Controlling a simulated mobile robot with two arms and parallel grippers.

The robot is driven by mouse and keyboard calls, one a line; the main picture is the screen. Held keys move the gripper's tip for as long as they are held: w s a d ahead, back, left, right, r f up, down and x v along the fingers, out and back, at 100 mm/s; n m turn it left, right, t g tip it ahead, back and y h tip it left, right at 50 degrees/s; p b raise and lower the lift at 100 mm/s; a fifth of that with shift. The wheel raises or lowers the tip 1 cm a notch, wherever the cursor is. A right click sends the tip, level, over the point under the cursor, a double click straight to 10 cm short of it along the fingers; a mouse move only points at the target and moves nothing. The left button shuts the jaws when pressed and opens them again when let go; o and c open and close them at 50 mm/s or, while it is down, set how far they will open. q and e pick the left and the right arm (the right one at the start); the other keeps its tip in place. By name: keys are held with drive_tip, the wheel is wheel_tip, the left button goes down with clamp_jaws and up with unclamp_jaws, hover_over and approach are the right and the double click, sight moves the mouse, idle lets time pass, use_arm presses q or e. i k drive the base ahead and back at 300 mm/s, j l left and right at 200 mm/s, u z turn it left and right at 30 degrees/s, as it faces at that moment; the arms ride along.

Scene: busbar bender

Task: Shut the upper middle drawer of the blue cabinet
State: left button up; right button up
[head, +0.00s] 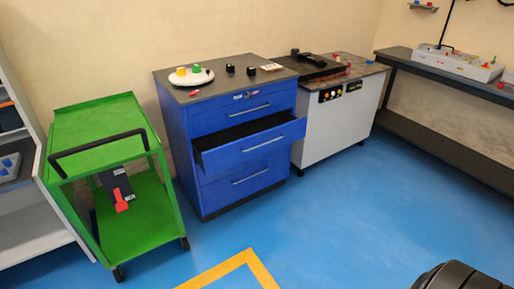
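The blue cabinet (182,132) stands against the wall with a dark grey top. One drawer (252,148), just below the top drawer (235,113), is pulled partway out. Its dark inside shows, and it has a long metal handle on its front. The top drawer and the lower drawer (245,180) look flush with the cabinet. Neither of my grippers is in view, and nothing touches the open drawer.
A green cart (98,122) stands left of the cabinet. A white machine cabinet (340,118) stands close on its right, beside the open drawer. A dark workbench (440,75) is farther right. The blue floor (320,220) in front is clear, with yellow tape (235,265) on it.

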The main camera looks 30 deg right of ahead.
sight(212, 162)
drive_tip(key=i+l, duration=0.2)
drive_tip(key=l, duration=0.15)
drive_tip(key=i+l, duration=0.25)
drive_tip(key=l, duration=0.15)
drive_tip(key=i+l, duration=0.2)
drive_tip(key=l, duration=0.15)
